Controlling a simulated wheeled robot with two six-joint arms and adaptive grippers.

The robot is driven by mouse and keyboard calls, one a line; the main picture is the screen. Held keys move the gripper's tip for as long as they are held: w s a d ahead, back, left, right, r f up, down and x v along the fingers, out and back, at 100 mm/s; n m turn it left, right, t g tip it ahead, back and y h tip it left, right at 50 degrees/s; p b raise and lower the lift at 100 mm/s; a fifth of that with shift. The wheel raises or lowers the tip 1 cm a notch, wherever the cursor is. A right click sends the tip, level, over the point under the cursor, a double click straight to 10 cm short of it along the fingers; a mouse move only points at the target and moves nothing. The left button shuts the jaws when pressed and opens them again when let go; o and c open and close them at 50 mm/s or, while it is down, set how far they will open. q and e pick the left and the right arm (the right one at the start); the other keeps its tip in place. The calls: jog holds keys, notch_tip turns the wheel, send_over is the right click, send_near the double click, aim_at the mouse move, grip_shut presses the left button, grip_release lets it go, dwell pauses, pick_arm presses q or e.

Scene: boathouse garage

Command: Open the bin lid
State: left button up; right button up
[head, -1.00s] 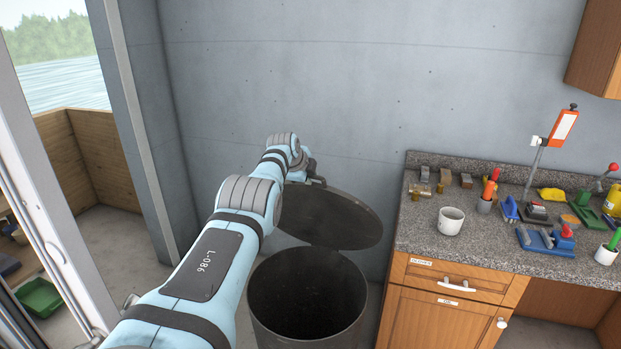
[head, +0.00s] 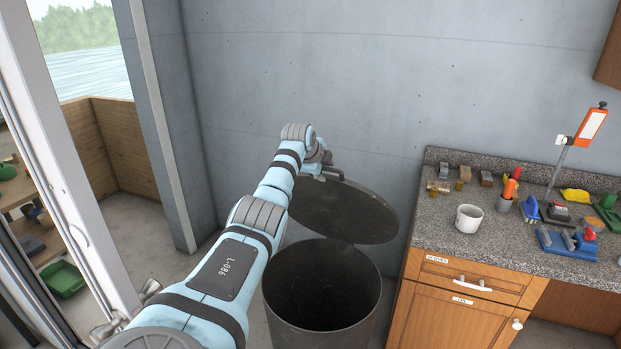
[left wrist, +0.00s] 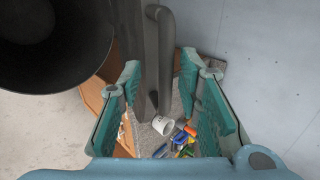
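The bin (head: 350,332) is a dark grey round bin, and its inside is open to view. Its dark round lid (head: 345,210) is raised and tilted above the back of the rim. My left gripper (head: 322,172) is at the lid's upper left edge, small and partly hidden by its own wrist in the head view. In the left wrist view its teal fingers (left wrist: 160,85) stand apart, with the grey bar handle (left wrist: 166,45) and the lid's edge between them. I see no clear grip on the handle. The bin's dark mouth (left wrist: 50,35) shows at upper left. My right gripper is out of view.
A granite counter (head: 430,225) over a wooden cabinet (head: 440,325) stands close right of the bin, holding a white mug (head: 469,218) and several tools. A grey wall (head: 400,80) is behind. An open doorway lies to the left.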

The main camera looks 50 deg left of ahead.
pick_arm(q)
jog(key=s+d, duration=0.5)
jog(key=s, duration=0.5)
jog(key=shift+d, duration=0.3)
